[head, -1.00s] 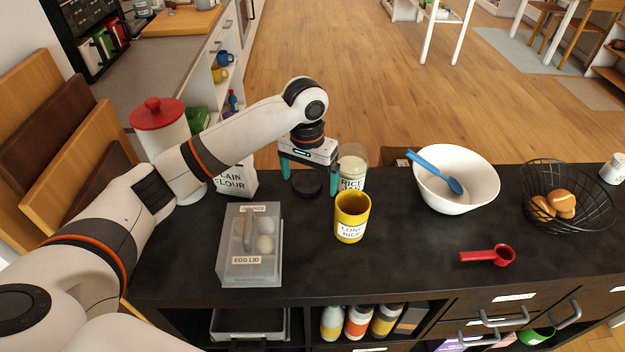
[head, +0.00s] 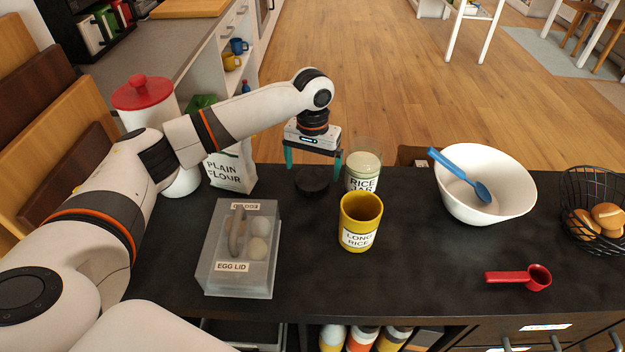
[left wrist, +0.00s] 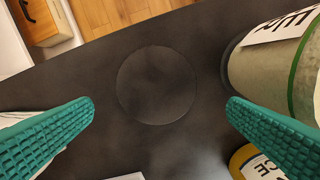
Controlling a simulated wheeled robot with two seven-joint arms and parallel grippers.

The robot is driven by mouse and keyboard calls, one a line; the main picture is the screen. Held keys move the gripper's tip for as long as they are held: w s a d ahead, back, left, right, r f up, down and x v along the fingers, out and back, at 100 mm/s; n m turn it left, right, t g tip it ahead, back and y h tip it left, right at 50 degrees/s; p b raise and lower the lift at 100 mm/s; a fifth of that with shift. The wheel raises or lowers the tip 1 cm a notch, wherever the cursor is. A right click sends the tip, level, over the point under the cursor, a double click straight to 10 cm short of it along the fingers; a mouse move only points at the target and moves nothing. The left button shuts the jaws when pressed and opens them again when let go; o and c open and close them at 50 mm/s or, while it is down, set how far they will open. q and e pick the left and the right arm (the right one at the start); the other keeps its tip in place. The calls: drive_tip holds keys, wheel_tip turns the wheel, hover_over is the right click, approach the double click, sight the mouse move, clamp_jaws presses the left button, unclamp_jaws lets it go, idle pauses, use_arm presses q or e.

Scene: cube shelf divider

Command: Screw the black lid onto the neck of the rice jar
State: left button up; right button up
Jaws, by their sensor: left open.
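The black lid (head: 312,180) lies flat on the dark counter, left of the rice jar; it also shows as a round disc in the left wrist view (left wrist: 157,85). The rice jar (head: 363,172) stands upright behind the yellow long rice canister, with a label reading RICE JAR; its side shows at the right of the left wrist view (left wrist: 270,70). My left gripper (head: 313,168) is open above the lid, its teal fingers pointing down on either side. In the left wrist view, the lid lies between and beyond the fingertips, touching neither. My right gripper is not in view.
A yellow canister (head: 360,222) stands close in front of the jar. A plain flour bag (head: 231,168) is left of the lid, and an egg box (head: 240,247) is nearer. A white bowl (head: 484,183) and red scoop (head: 520,278) are right. Counter between canister and bowl is clear.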

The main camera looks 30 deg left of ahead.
sight(310, 182)
use_arm(q)
drive_tip(key=f, duration=0.4)
drive_tip(key=shift+s+a+f, duration=0.15)
drive_tip(key=shift+a+f, duration=0.05)
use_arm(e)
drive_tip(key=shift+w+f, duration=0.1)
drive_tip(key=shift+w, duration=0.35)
use_arm(q)
drive_tip(key=shift+c, duration=0.4)
drive_tip(key=c, duration=1)
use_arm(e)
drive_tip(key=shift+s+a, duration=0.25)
use_arm(q)
drive_tip(key=shift+o, duration=0.2)
drive_tip(key=shift+r, duration=0.1)
